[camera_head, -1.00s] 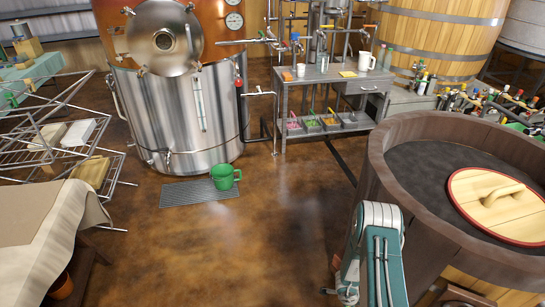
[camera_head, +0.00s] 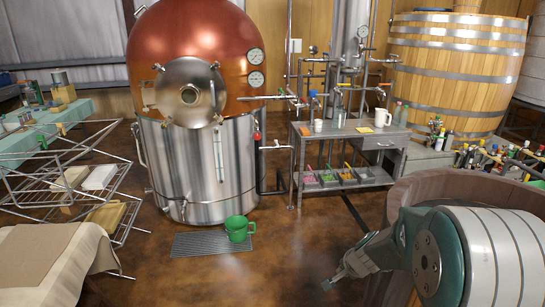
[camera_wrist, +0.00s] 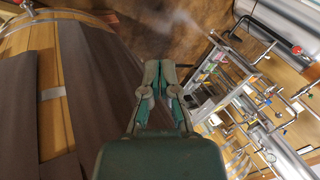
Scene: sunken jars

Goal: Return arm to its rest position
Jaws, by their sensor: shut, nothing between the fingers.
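My arm fills the lower right of the head view. My gripper (camera_head: 334,280) points down and left over the brown floor, in front of the large wooden tub (camera_head: 440,187). In the wrist view my gripper (camera_wrist: 159,75) shows two short grey-green fingers, shut with nothing between them. It touches nothing that I can see. The arm hides much of the tub in the head view; its dark contents and lid do not show there.
A copper and steel still (camera_head: 190,165) stands at the back. A metal workbench (camera_head: 345,142) and wire racks (camera_head: 75,178) stand farther off. The middle floor is clear.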

